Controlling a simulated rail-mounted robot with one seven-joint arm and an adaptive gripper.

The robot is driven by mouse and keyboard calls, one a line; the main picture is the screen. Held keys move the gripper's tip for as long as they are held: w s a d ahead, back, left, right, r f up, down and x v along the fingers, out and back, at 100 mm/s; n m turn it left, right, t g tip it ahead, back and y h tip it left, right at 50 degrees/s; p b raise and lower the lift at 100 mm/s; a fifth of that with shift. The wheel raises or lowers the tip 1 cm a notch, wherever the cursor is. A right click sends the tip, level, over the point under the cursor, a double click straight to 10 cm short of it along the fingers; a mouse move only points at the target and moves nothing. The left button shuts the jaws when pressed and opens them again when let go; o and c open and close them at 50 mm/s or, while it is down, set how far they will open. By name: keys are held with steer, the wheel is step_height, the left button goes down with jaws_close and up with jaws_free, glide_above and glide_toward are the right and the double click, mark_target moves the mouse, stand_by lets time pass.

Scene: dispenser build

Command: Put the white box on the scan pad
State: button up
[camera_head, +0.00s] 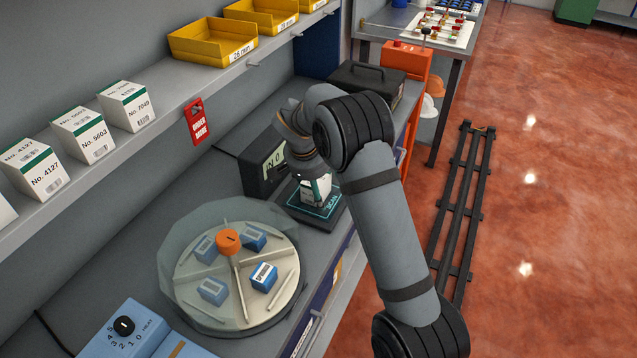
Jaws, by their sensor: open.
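The white box (319,189) with a green top stripe is at the scan pad (333,216), a dark slab with a teal outline and the word SCAN. It appears to stand on the pad, inside the outline; its base is partly hard to see. My gripper (306,172) is right over the box, pointing down, and hides its upper part. The gripper is open; its fingers are mostly hidden behind the wrist, so I cannot tell if they touch the box.
A dark display unit (262,168) stands left of the pad. A clear-covered turntable (228,262) with blue boxes is in front. Several white boxes (126,106) and yellow bins (212,42) line the shelf. A black case (366,82) sits behind my arm.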

steer(key=shift+s+a+r, duration=0.1)
steer(key=shift+r, duration=0.4)
steer(key=v, duration=1.1)
steer(key=shift+s+b, duration=0.2)
steer(key=shift+b, duration=0.1)
